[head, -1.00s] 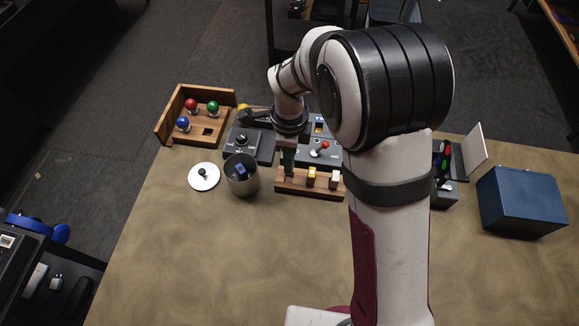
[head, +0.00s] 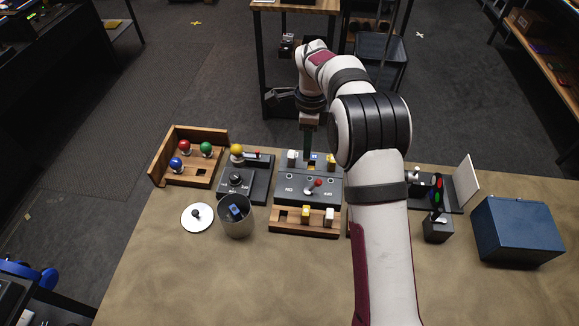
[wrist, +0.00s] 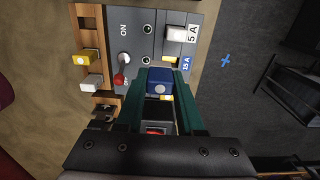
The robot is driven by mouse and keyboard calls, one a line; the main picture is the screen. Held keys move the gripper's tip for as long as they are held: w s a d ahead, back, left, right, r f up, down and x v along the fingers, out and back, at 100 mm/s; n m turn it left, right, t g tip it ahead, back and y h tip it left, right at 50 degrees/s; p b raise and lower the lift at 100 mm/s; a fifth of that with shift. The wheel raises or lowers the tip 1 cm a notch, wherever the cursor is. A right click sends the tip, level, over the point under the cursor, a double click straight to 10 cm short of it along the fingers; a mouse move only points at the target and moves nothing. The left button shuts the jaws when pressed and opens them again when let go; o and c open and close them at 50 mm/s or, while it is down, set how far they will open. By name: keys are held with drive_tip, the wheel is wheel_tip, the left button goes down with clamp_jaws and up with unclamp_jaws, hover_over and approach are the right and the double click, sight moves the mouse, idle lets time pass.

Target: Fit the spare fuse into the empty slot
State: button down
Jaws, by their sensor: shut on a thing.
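My gripper (wrist: 162,112) is shut on a blue fuse (wrist: 159,82), held between its green fingers in the wrist view. In the head view my gripper (head: 307,156) is over the far edge of the grey fuse panel (head: 292,181). A blue 15 A label (wrist: 186,65) lies beside the held fuse. The slot below is hidden, so I cannot tell whether the fuse is in it. A white fuse (head: 292,157) by the 5 A label and a yellow fuse (head: 330,160) stand on either side. The panel's red-tipped lever (head: 318,182) leans toward OFF.
The wooden spare rack (head: 272,228) holds a yellow fuse (head: 306,213) and a white fuse (head: 329,215); its left slot is empty. A grey cup (head: 237,222) with a blue item stands left. A blue box (head: 517,232) is far right. The front table is clear.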

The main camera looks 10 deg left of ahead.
drive_tip(key=shift+w+d+f, duration=0.2)
drive_tip(key=shift+w+f, duration=0.15)
drive_tip(key=shift+f, duration=0.35)
drive_tip(key=shift+w+d+f, duration=0.25)
drive_tip(key=shift+w+f, duration=0.05)
drive_tip(key=shift+f, duration=0.35)
drive_tip(key=shift+w+d+f, duration=0.2)
drive_tip(key=shift+w+f, duration=0.15)
drive_tip(key=shift+f, duration=0.35)
drive_tip(key=shift+f, duration=1.65)
idle(1.0)
drive_tip(key=shift+c, duration=2.2)
unclamp_jaws()
drive_tip(key=shift+o, duration=0.8)
wheel_tip(320, 180, up, 7)
